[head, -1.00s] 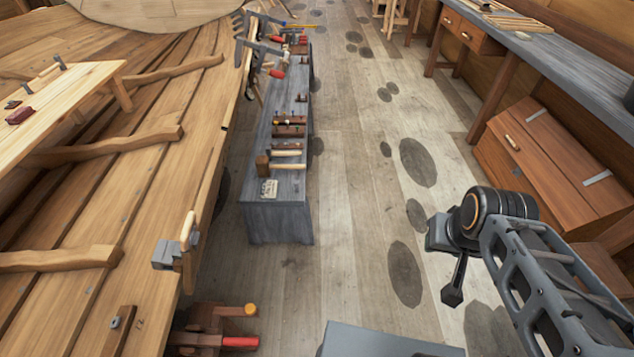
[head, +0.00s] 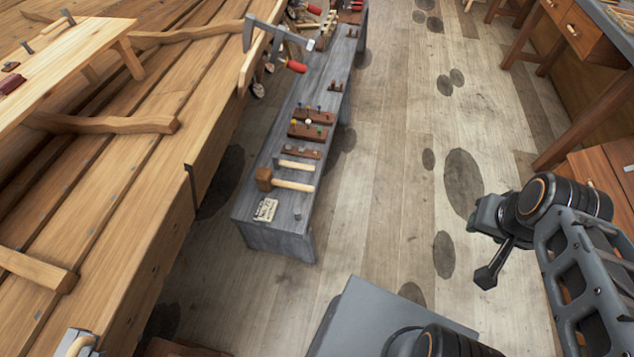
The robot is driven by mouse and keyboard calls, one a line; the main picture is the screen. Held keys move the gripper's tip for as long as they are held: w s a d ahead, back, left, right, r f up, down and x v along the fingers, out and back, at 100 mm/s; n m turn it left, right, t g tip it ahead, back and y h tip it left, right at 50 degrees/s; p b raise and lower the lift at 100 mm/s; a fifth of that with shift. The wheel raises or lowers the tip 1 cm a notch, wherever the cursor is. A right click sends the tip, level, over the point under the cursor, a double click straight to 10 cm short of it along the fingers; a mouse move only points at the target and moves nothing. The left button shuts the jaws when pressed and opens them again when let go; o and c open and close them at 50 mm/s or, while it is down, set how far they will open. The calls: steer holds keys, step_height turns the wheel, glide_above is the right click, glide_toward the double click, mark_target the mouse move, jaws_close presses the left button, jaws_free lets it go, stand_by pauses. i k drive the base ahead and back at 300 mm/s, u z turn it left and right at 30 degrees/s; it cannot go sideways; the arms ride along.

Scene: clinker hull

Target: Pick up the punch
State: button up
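I cannot single out the punch for certain. Small tools with blue, yellow, green and red ends stand in wooden racks (head: 308,133) on a low grey bench (head: 279,243); a punch may be among them, but they are too small to tell. My gripper (head: 488,274) hangs at the end of my folded arm at the right, over the floor and well apart from the bench. Its fingers show as one dark shape, so its opening is unclear.
A wooden mallet (head: 265,179), a smaller hammer (head: 297,165) and a paper label (head: 266,209) lie on the bench's near end. The planked hull (head: 150,220) runs along the left. Open floor (head: 395,190) lies right of the bench; a brown chest (head: 605,185) stands far right.

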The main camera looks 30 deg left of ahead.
mark_target(297, 211)
steer(key=i, duration=1.15)
steer(key=u, duration=3.2)
